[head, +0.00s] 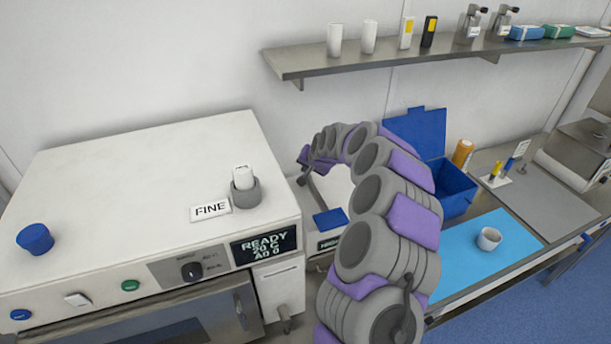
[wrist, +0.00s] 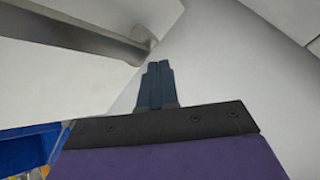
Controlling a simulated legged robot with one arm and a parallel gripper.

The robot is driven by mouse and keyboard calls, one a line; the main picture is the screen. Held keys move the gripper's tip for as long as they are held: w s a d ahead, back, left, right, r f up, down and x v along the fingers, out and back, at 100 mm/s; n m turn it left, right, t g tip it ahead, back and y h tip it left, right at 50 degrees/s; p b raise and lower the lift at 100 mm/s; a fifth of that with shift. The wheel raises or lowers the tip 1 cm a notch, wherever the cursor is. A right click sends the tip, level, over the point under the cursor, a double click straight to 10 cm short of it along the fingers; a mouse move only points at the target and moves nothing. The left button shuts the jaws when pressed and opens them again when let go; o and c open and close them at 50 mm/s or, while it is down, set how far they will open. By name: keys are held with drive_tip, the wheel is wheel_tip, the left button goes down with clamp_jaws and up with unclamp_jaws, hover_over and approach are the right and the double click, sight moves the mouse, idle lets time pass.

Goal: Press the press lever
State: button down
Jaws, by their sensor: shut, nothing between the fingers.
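A small white device (head: 338,188) with a blue pad (head: 330,218) stands right of the big white machine, partly behind my arm. Its front label is only partly readable. I cannot tell which part of it is the press lever. My gripper (wrist: 154,66) is shut and empty in the wrist view, its dark fingers together, pointing at pale surfaces. In the head view my gripper (head: 302,182) is small and dark at the far end of my arched arm, near the big machine's right back edge. Contact cannot be told.
The white machine (head: 130,170) with a display fills the left. A blue bin (head: 458,190) with open lid stands right of my arm. A wall shelf (head: 300,65) is above. A grey bar (wrist: 85,28) crosses the wrist view.

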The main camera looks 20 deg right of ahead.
drive_tip(key=shift+s+a+f, duration=0.15)
drive_tip(key=shift+s+f, duration=0.15)
drive_tip(key=shift+f, duration=0.3)
drive_tip(key=shift+s+a+f, duration=0.1)
drive_tip(key=shift+s+f, duration=0.15)
drive_tip(key=shift+f, duration=0.3)
idle(0.4)
drive_tip(key=shift+w+d+r, duration=0.15)
drive_tip(key=shift+w+r, duration=0.4)
drive_tip(key=shift+r, duration=0.45)
wheel_tip(320, 180, up, 2)
drive_tip(key=shift+w+r+p, duration=0.15)
drive_tip(key=shift+p, duration=0.15)
drive_tip(key=shift+w+r+p, duration=0.15)
drive_tip(key=shift+r+p, duration=0.05)
drive_tip(key=shift+r, duration=0.6)
drive_tip(key=shift+w+r+p, duration=0.1)
drive_tip(key=shift+r+p, duration=0.05)
drive_tip(key=shift+r, duration=0.65)
drive_tip(key=shift+s, duration=0.1)
